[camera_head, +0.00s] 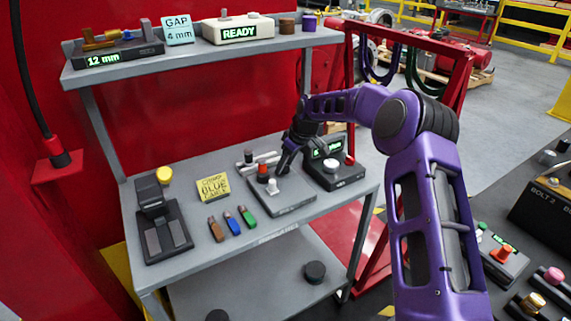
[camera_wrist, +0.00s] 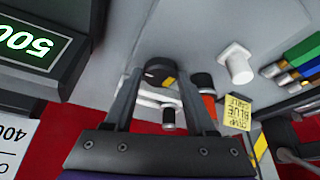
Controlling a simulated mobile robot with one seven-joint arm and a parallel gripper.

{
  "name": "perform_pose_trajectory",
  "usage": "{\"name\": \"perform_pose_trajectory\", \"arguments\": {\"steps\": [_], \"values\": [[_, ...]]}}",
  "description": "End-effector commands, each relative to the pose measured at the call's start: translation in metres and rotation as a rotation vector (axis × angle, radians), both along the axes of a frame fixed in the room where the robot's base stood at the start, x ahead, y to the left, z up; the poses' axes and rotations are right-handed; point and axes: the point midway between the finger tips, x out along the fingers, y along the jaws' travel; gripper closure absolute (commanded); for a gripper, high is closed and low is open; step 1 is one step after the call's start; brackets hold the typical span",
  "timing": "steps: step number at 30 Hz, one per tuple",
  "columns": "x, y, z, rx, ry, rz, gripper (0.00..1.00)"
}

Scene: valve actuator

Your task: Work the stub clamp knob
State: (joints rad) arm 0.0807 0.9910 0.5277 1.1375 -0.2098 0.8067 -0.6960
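A dark round knob (camera_wrist: 158,68) with a yellow mark on its side shows between my fingers in the wrist view; I take it to be the stub clamp knob. My gripper (camera_wrist: 160,82) is open, with one finger on each side of the knob. I cannot tell whether either finger touches it. In the head view my gripper (camera_head: 283,168) points down at the grey plate (camera_head: 293,207) and hides the knob. A red post with a black top (camera_head: 263,172) and a white post (camera_head: 272,187) stand on the plate, left of my fingers.
A black box with a lit display (camera_head: 334,172) stands close on the right. A yellow note (camera_head: 213,187) stands to the left, reading something like "clamp cable blue". An upper shelf (camera_head: 195,62) overhangs the back.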

Motion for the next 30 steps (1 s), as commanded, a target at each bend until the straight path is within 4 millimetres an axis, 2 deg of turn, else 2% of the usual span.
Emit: {"name": "perform_pose_trajectory", "arguments": {"steps": [1,6,9,20,30], "values": [[0.0000,0.0000,0.0001,0.000,0.000,0.000,0.55],[0.0000,-0.0002,0.0001,0.000,0.000,0.000,0.85],[0.0000,-0.0002,0.0001,0.000,0.000,0.000,1.00],[-0.0009,0.0001,-0.0012,-0.002,-0.001,-0.067,1.00],[-0.0032,0.0026,-0.0023,-0.004,-0.001,-0.323,1.00]]}}
